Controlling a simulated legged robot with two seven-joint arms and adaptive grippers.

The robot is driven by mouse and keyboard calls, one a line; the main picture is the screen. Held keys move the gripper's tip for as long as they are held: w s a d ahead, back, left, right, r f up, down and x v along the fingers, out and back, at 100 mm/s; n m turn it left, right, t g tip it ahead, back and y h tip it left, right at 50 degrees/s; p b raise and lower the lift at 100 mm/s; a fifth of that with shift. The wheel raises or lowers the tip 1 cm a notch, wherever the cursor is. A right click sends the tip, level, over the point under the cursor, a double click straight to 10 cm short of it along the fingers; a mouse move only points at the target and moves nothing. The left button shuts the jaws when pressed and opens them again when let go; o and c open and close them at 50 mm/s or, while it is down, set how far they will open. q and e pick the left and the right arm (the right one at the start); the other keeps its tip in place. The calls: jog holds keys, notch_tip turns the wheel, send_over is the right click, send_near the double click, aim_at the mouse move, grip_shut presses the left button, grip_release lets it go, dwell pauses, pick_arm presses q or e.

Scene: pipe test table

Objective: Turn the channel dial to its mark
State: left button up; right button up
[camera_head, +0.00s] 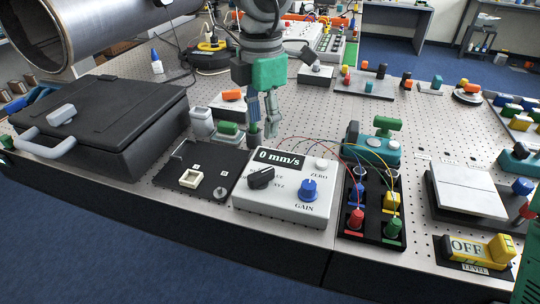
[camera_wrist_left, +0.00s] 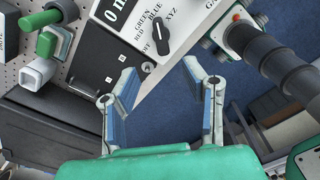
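The channel dial (camera_head: 261,178) is a black bar knob on the sloped top of a white instrument box (camera_head: 284,218) that displays "0 mm/s". It also shows in the left wrist view (camera_wrist_left: 160,35), beside the labels GREEN, BLUE, RED and XYZ. Its mark is too small to make out for sure. My left gripper (camera_head: 264,128) points down just behind the white box, apart from the dial. In the left wrist view its two blue-padded fingers (camera_wrist_left: 160,78) are spread with nothing between them, and the dial lies beyond the tips. My right gripper's fingers do not show.
A blue GAIN knob (camera_head: 308,190) and a white ZERO button (camera_head: 322,164) share the box. A black plate (camera_head: 205,192) lies at its left, a black case (camera_head: 110,115) farther left. A wired socket block (camera_head: 373,222) stands at the right. The table's front edge is close.

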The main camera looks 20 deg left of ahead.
aim_at(261, 172)
pick_arm(q)
jog(key=f, duration=1.2)
jog(key=shift+s+a+b, duration=0.2)
jog(key=shift+a+b, duration=0.1)
jog(key=shift+d+f, duration=0.4)
jog(key=shift+f, duration=0.3)
jog(key=shift+a, duration=0.25)
jog(key=shift+c, duration=0.4)
jog(key=shift+a, duration=0.1)
grip_shut()
